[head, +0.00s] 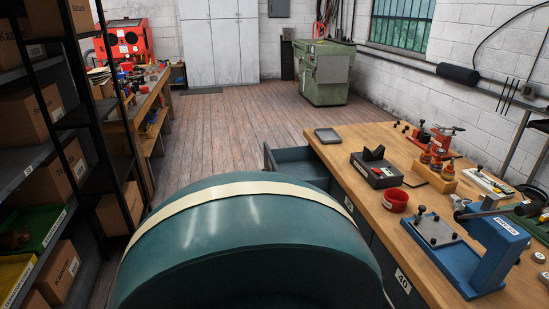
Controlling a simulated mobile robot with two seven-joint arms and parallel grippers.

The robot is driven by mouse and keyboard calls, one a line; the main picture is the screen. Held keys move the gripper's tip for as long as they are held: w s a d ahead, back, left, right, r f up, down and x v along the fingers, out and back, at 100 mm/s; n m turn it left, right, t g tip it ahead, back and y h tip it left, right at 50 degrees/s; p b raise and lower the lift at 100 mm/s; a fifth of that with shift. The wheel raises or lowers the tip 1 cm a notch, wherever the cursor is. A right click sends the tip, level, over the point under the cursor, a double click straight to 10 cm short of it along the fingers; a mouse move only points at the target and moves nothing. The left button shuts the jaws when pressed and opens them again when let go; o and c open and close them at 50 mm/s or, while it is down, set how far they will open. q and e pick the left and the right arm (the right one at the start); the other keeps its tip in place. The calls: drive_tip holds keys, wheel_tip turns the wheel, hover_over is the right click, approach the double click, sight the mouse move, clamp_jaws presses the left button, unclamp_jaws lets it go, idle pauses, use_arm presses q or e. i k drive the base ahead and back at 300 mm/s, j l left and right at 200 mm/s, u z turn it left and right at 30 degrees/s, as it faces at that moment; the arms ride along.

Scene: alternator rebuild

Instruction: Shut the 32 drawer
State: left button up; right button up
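A dark grey drawer (269,160) stands pulled out from the far end of the wooden workbench (330,150) on the right. It juts out to the left over the floor. Its open top shows, but its front label does not, so I cannot read its number. Its near part is hidden behind a large teal rounded shape with a cream band in the foreground. A closed drawer front nearer to me carries the label 40 (402,281). Another label (348,204) between them is too small to read. Neither of my grippers is in view.
The bench holds a small tray (327,135), a dark grey device (376,170), a red bowl (395,200) and a blue press (485,250). Shelves with boxes (65,170) line the left. Wooden floor (225,130) is clear beyond, up to a green machine (323,72).

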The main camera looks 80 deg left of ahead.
sight(303, 163)
drive_tip(key=u, duration=2.65)
drive_tip(key=i+j, duration=0.15)
drive_tip(key=i, duration=0.25)
drive_tip(key=i+j, duration=0.15)
drive_tip(key=i, duration=0.3)
drive_tip(key=i+z, duration=0.15)
drive_tip(key=z, duration=0.25)
drive_tip(key=i+j+z, duration=0.15)
drive_tip(key=z, duration=0.25)
drive_tip(key=i+j+z, duration=0.15)
drive_tip(key=z, duration=0.3)
